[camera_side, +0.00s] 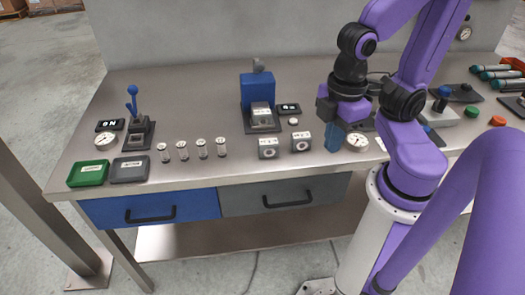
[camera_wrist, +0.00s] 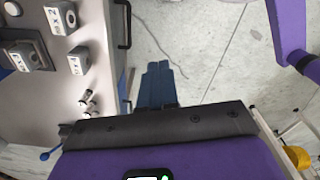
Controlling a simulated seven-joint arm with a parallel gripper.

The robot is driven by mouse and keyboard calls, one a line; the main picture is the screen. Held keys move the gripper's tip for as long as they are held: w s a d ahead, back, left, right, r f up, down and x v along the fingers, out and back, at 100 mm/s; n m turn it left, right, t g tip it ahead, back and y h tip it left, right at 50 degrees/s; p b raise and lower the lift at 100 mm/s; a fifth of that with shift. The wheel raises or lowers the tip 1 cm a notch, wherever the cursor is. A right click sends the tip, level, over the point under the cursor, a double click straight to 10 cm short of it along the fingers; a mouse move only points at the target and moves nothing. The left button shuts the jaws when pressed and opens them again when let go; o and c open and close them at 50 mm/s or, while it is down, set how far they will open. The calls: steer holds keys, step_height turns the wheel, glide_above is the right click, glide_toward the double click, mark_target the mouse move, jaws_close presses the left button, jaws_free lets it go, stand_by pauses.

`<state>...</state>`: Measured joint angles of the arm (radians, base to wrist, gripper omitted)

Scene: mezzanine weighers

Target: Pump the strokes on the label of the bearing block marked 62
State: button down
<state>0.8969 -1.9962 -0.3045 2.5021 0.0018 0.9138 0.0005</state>
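Two small grey blocks with round bores and white labels, the left one (camera_side: 268,148) and the right one (camera_side: 301,142), stand near the bench's front edge. They also show in the wrist view, one at the top (camera_wrist: 60,17) and one below it (camera_wrist: 78,60). A third grey block (camera_side: 262,113) sits on the dark base of a blue press (camera_side: 256,88). I cannot read which is marked 62. A lever with a blue ball (camera_side: 132,90) stands on a dark base at the left. My gripper (camera_side: 333,148) hangs at the front edge, right of the blocks, its blue fingers (camera_wrist: 158,70) together and empty.
Several small clear cylinders (camera_side: 183,150), a green tray (camera_side: 88,173) and a grey tray (camera_side: 129,169) lie at the left front. A gauge (camera_side: 357,142) is close beside my gripper.

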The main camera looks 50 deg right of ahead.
stand_by(0.4)
steer(key=w+a+r+m+t+y, duration=0.1)
steer(key=w+a+r+m, duration=0.15)
steer(key=w+m, duration=0.5)
step_height(320, 180, up, 10)
steer(key=m+t+h, duration=0.2)
steer(key=m+t, duration=0.4)
steer(key=m, duration=1.1)
glide_above(258, 63)
steer(key=w+d, duration=0.1)
steer(key=d, duration=0.2)
steer(key=shift+n, duration=0.25)
steer(key=shift+f, duration=0.1)
steer(key=shift+s+a+f, duration=0.2)
steer(key=shift+f, duration=1.25)
steer(key=shift+s+a+f, duration=0.15)
steer(key=shift+a+f, duration=0.1)
steer(key=shift+f, duration=1.15)
steer(key=shift+s+a+f, duration=0.2)
steer(key=shift+f, duration=1.25)
steer(key=shift+f, duration=0.1)
steer(key=shift+a+f, duration=0.1)
steer(key=shift+f, duration=0.2)
